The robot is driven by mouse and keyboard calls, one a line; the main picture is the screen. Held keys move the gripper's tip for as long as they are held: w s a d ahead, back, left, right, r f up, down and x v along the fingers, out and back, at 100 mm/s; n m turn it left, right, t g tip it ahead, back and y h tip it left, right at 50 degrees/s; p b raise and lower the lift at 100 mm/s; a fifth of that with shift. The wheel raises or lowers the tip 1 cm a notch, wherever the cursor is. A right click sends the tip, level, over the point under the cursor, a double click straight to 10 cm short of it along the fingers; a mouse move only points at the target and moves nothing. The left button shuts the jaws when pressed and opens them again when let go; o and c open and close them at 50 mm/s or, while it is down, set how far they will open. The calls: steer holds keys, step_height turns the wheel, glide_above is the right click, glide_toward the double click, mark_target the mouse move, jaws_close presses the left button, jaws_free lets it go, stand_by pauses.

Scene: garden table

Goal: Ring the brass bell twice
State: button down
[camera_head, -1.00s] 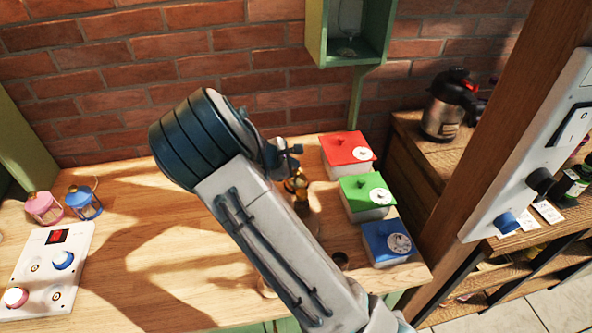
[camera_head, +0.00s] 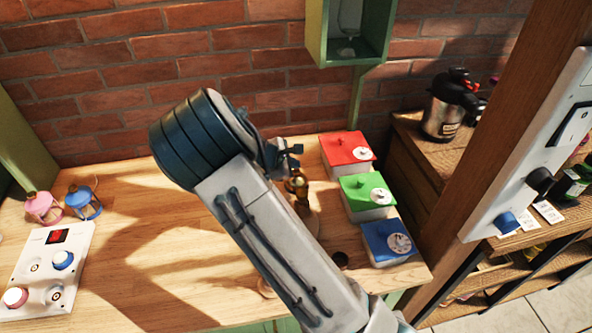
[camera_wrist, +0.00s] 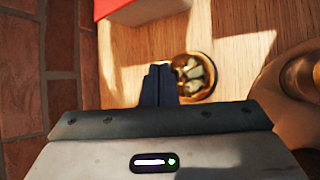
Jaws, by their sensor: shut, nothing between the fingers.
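The brass bell (camera_head: 298,184) stands on the wooden table, partly hidden behind my arm in the head view. My gripper (camera_head: 297,150) is at its far, upper side there; whether it touches the bell cannot be told. In the wrist view my gripper (camera_wrist: 161,72) has its two dark fingers closed together and empty. Just right of the fingertips is a small round gold-rimmed thing with green and pale patches inside. A larger brown rounded shape is cut off at the right edge; I cannot tell which of these is the bell.
Red (camera_head: 346,149), green (camera_head: 366,193) and blue (camera_head: 388,240) boxes with dials stand right of the bell. A brick wall (camera_head: 150,60) rises behind. Pink (camera_head: 43,207) and blue (camera_head: 84,203) lanterns and a control panel (camera_head: 38,285) are at left. The table (camera_head: 150,220) between is clear.

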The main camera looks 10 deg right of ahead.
steer(key=shift+f+b, duration=0.4)
steer(key=shift+f, duration=0.05)
stand_by(0.4)
steer(key=shift+r, duration=0.5)
steer(key=shift+r+p, duration=2.05)
steer(key=shift+r, duration=1)
stand_by(0.4)
